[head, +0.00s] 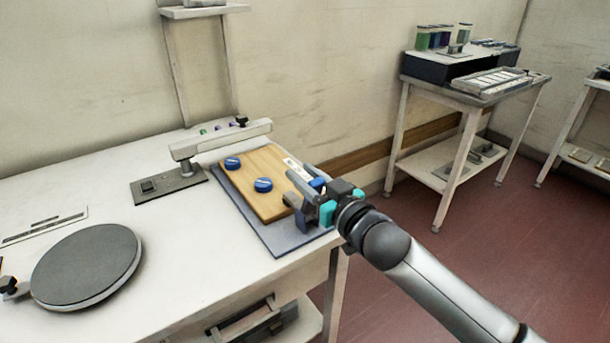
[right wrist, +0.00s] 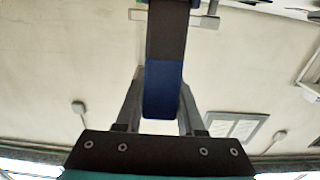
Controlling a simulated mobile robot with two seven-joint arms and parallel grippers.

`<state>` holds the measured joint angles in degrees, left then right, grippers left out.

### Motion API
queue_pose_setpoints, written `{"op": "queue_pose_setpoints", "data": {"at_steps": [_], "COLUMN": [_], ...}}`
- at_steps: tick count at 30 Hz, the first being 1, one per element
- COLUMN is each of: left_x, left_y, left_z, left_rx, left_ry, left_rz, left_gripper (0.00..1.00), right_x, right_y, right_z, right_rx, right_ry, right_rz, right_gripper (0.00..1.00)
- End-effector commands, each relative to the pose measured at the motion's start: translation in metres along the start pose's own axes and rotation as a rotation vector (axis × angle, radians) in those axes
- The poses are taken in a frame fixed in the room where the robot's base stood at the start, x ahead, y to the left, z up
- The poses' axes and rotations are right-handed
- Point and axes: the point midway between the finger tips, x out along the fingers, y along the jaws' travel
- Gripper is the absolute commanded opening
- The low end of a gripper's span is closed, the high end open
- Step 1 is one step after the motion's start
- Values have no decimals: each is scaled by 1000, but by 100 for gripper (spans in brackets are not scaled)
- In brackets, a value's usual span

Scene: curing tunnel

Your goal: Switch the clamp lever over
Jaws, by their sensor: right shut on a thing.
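The clamp lever (right wrist: 163,90) is a dark bar with a blue end. In the right wrist view it runs down from the top edge, with its blue end between my gripper's fingers. My right gripper (head: 306,192) is shut on the lever at the right edge of the wooden board (head: 258,170); its fingers also show in the right wrist view (right wrist: 160,105). The gripper hides much of the clamp in the head view. Two round blue knobs stand on the board, one near the middle (head: 263,185) and one at the back left (head: 232,163). My left gripper is not in view.
The board lies on a grey base plate (head: 262,232) at the white table's (head: 190,240) right edge. A post with a horizontal arm (head: 222,140) stands behind it, and a round dark plate (head: 87,263) lies at left. A second table (head: 465,88) with jars stands far right.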

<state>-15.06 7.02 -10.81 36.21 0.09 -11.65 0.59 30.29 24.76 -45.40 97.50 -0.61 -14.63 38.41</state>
Motion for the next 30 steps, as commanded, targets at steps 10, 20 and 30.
{"op": "queue_pose_setpoints", "data": {"at_steps": [10,20,30], "left_x": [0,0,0], "left_y": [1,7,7], "left_z": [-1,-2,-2], "left_rx": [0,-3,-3], "left_ry": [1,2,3], "left_rz": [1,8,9], "left_gripper": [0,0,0], "right_x": [0,0,0], "right_y": [0,0,0], "right_z": [0,0,1], "right_rx": [0,0,0], "right_ry": [-1,-1,-1], "right_rz": [0,0,0], "right_gripper": [0,0,0]}}
